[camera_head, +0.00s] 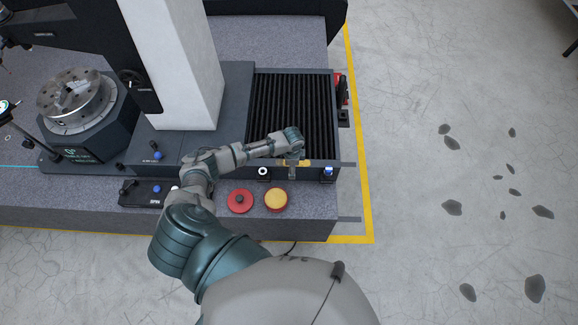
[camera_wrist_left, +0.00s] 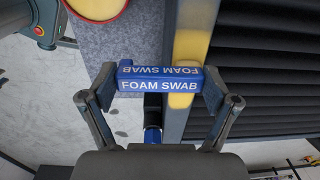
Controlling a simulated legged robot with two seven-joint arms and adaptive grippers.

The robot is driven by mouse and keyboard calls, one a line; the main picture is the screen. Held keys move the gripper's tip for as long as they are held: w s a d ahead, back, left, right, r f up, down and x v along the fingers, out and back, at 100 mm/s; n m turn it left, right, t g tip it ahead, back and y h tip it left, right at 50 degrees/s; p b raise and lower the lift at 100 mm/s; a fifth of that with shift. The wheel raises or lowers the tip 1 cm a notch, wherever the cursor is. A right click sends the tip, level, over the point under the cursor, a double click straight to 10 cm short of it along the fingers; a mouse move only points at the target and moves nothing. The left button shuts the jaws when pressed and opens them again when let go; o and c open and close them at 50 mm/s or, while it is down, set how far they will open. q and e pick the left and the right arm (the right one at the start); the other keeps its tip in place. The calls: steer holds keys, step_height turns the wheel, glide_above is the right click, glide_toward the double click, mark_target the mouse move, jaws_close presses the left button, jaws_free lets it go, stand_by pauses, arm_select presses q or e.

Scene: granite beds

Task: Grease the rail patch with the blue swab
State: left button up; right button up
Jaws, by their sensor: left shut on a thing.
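My left gripper (camera_head: 293,168) is over the front rail beside the black bellows in the head view. In the left wrist view the gripper (camera_wrist_left: 160,88) is shut on the blue foam swab (camera_wrist_left: 157,84), a block lettered FOAM SWAB, held crosswise between the fingertips. The yellow rail patch (camera_wrist_left: 191,48) lies on the grey rail behind the swab, which partly covers it. The patch also shows in the head view (camera_head: 304,163), beside the gripper. I cannot tell whether the swab touches it. My right gripper is not in view.
A round tin with yellow contents (camera_head: 276,199) and a red one (camera_head: 240,201) stand on the granite in front of the rail. A small blue-topped item (camera_head: 327,172) stands right of the gripper. Black bellows (camera_head: 290,105) lie behind. A white column (camera_head: 175,65) rises at left.

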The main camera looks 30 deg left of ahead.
arm_select(q)
steer(key=shift+w+f, duration=0.1)
steer(key=shift+w, duration=0.2)
steer(key=shift+w+d, duration=0.15)
steer(key=w+d+r, duration=0.1)
steer(key=w+d, duration=0.2)
steer(key=d, duration=0.2)
steer(key=shift+d+r, duration=0.25)
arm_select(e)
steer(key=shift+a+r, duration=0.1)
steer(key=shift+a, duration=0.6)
arm_select(q)
steer(key=shift+a, duration=0.1)
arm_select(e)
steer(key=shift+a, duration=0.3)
